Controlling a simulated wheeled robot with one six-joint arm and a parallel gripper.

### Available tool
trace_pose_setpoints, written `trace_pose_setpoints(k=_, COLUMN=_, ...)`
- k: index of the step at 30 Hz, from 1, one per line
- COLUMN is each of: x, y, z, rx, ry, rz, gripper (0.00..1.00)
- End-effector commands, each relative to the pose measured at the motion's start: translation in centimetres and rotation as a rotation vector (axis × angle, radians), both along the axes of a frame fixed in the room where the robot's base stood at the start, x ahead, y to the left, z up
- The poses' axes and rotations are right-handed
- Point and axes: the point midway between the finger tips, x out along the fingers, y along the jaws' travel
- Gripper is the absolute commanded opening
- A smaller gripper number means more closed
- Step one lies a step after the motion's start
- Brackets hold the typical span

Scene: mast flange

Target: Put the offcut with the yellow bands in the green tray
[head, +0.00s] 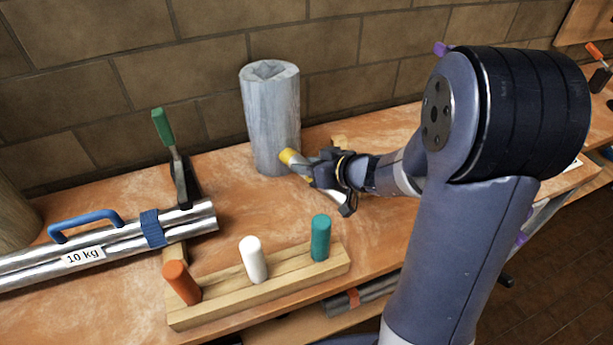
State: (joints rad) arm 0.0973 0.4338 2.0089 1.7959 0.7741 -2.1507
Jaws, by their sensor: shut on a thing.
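My gripper (326,178) is low over the bench, just right of the grey cylinder, and is shut on a small piece with a yellow end (289,157). The piece looks like the offcut with the yellow bands, but the gripper hides much of it, so I cannot count its bands. Its yellow end points left, close to the cylinder; I cannot tell whether they touch. I see no green tray in this view; my arm covers much of the right side.
A tall grey cylinder (271,120) stands by the wall. In front is a wooden block (262,299) with orange, white and teal pegs. At left lies a strapped pipe bundle (108,247) marked 10 kg, beside a green-handled clamp (178,160). Bare bench lies between the cylinder and block.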

Motion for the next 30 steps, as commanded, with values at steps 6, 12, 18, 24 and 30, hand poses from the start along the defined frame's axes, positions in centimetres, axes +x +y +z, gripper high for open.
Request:
trace_pose_setpoints(k=6, x=0.0, y=0.0, z=-3.0, rx=0.002, ry=0.006, rz=-0.001, gripper=0.00)
trace_pose_setpoints(k=12, x=0.0, y=0.0, z=-3.9, rx=0.001, ry=0.001, rz=-0.002, gripper=0.00)
trace_pose_setpoints(k=18, x=0.0, y=0.0, z=-3.9, rx=0.000, ry=0.000, rz=-0.001, gripper=0.00)
trace_pose_setpoints(k=24, x=0.0, y=0.0, z=-4.2, rx=0.000, ry=-0.001, rz=-0.001, gripper=0.00)
trace_pose_setpoints(k=30, x=0.0, y=0.0, z=-4.1, rx=0.000, ry=0.000, rz=-0.001, gripper=0.50)
